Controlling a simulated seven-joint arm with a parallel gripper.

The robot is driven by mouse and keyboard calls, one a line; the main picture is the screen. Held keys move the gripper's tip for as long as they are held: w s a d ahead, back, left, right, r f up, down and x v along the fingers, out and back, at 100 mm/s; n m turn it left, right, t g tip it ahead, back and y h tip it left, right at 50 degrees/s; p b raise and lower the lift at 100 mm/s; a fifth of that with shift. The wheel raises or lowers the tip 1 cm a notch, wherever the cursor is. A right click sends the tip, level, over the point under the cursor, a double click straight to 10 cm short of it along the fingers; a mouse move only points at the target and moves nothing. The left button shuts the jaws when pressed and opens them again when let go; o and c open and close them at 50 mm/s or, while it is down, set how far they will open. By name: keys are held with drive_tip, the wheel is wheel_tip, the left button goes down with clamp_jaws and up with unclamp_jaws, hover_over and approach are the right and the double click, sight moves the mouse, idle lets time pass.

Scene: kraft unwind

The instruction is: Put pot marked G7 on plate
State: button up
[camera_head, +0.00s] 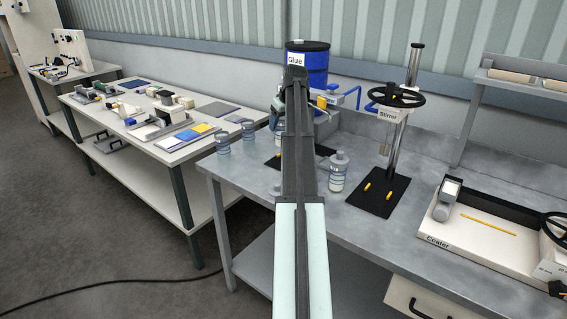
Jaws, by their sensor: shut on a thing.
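My gripper (276,118) is over the far left part of the grey bench, mostly hidden behind my own arm. It appears shut on a pot, of which little shows. A clear pot with a grey lid (339,172) stands upright on the bench right of my arm. Two similar pots, one at the left edge (222,142) and one behind it (248,131), stand on the left. No G7 mark is readable. A black plate (376,205) lies under the stirrer, with small yellow pegs on it. Another dark plate (262,161) lies partly behind my arm.
A blue glue drum (315,68) stands at the back. The stirrer (398,118) has a post and a black handwheel. The coater (490,232) fills the bench's right side. A white table (150,142) with tools stands left, across a gap.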

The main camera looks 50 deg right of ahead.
drive_tip(key=shift+m+h, duration=0.3)
drive_tip(key=shift+m, duration=0.4)
drive_tip(key=shift+w+d+f, duration=0.25)
drive_tip(key=shift+d+f, duration=0.2)
drive_tip(key=shift+f, duration=1.05)
drive_tip(key=shift+w+d+f, duration=0.3)
drive_tip(key=shift+d+f, duration=0.2)
drive_tip(key=shift+f, duration=1)
drive_tip(key=shift+w+d+f, duration=0.25)
drive_tip(key=shift+d+f, duration=0.2)
drive_tip(key=shift+f, duration=1.05)
drive_tip(key=shift+f, duration=0.15)
drive_tip(key=o, duration=1.4)
drive_tip(key=shift+o, duration=0.2)
drive_tip(key=v, duration=1.2)
drive_tip(key=shift+r, duration=0.2)
drive_tip(key=shift+w, duration=0.1)
